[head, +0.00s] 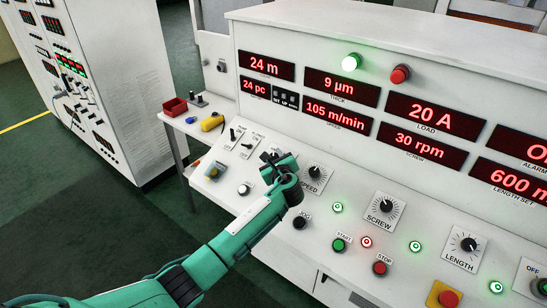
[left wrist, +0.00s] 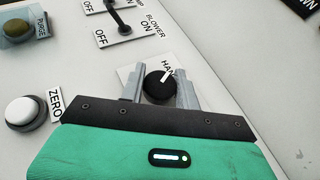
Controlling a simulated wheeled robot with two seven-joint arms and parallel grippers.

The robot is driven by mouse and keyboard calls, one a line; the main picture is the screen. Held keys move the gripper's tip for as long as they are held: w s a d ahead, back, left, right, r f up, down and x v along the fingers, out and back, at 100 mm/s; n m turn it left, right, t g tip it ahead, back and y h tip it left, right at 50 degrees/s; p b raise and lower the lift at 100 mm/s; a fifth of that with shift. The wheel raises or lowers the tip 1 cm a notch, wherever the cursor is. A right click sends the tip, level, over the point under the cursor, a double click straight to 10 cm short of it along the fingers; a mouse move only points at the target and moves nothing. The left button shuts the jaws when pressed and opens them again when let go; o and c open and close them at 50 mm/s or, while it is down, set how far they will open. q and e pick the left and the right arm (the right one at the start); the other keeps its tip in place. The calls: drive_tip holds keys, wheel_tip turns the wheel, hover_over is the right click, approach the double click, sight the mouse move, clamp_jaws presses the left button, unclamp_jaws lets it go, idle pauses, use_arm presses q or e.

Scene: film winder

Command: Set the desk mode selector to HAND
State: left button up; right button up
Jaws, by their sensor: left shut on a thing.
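The mode selector is a round black knob (left wrist: 158,86) with a white pointer mark, on a pale plate in the left wrist view. The mark points up and to the right, at the partly visible "HAN" lettering. My left gripper (left wrist: 159,88) has one finger on each side of the knob and is shut on it. In the head view my left gripper (head: 273,158) reaches down to the desk panel left of the SPEED knob (head: 314,172) and hides the selector. My right gripper is not in view.
The white ZERO button (head: 244,188) and PURGE button (head: 213,170) sit left of my gripper. The BLOWER toggle (head: 248,144) is just behind-left. The black JOG button (head: 299,222) is close on the right. Red number displays (head: 337,116) line the upright panel behind.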

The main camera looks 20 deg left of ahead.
use_arm(q)
drive_tip(key=o, duration=1)
drive_tip(key=b+v, duration=0.1)
drive_tip(key=v, duration=0.5)
drive_tip(key=b+v, duration=0.2)
drive_tip(key=v, duration=0.4)
drive_tip(key=shift+s+d+f+b, duration=0.15)
drive_tip(key=shift+s+d+b, duration=0.05)
drive_tip(key=shift+s+b, duration=0.1)
drive_tip(key=shift+s+d, duration=0.25)
drive_tip(key=shift+s, duration=0.2)
